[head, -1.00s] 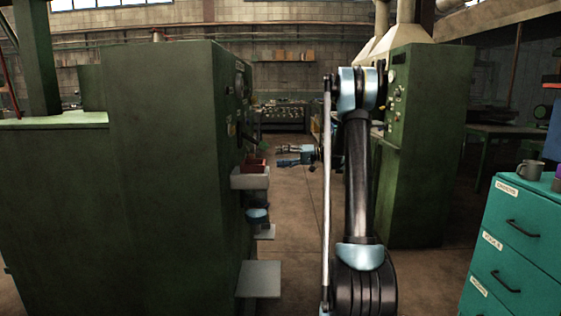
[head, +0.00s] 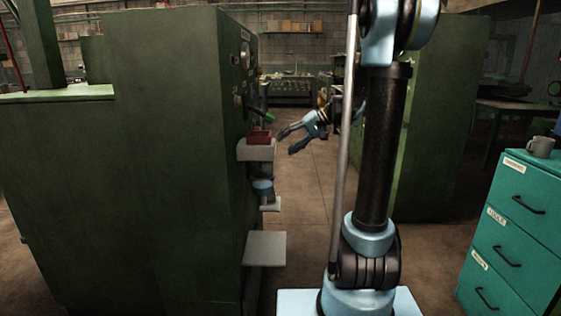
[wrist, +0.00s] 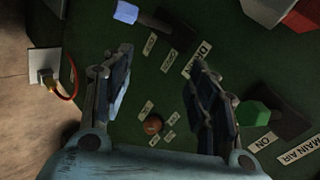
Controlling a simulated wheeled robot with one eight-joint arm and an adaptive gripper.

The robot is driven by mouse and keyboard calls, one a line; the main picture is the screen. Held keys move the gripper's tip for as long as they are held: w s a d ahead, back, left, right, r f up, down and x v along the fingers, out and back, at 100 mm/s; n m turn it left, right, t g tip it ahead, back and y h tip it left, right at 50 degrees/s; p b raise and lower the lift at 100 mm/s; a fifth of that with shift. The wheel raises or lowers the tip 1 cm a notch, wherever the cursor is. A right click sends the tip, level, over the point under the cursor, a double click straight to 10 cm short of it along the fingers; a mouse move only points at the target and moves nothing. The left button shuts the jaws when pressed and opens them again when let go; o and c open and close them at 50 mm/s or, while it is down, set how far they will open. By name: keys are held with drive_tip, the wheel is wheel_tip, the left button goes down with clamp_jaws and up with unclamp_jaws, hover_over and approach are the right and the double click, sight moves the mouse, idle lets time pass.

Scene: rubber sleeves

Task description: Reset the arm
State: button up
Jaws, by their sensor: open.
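My arm stands upright in the head view, with its elbow high near the top edge. My gripper (head: 286,143) is open and empty, reaching left and slightly down beside the front of the tall green cabinet (head: 165,160). In the wrist view my gripper (wrist: 160,58) has its two fingers spread wide over the cabinet's green panel. A small reddish-brown knob (wrist: 153,124) shows between the fingers. A green handle (wrist: 257,114) lies by the right finger, near "MAIN AIR" and "ON" labels. A blue handle (wrist: 126,12) is at the top. Nothing is held.
A red bin (head: 260,136) sits on a pale shelf on the cabinet's side, above a blue object (head: 263,188) and a lower grey plate (head: 265,248). A teal drawer unit (head: 515,230) with a grey mug (head: 540,147) stands at right. Open floor lies between.

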drive_tip(key=s+d+f+h, duration=0.3)
drive_tip(key=s+d+f, duration=0.2)
drive_tip(key=s, duration=0.5)
drive_tip(key=s+d+f+m+h, duration=0.1)
drive_tip(key=s+d+f+h, duration=0.3)
drive_tip(key=s+f, duration=0.3)
drive_tip(key=s+d+f+m+t+h, duration=0.1)
drive_tip(key=s+d+f+h, duration=0.2)
drive_tip(key=s, duration=1.2)
drive_tip(key=d+f, duration=0.2)
drive_tip(key=d, duration=0.1)
drive_tip(key=shift+s+d+f+h, duration=0.25)
drive_tip(key=shift+d+f+h, duration=0.15)
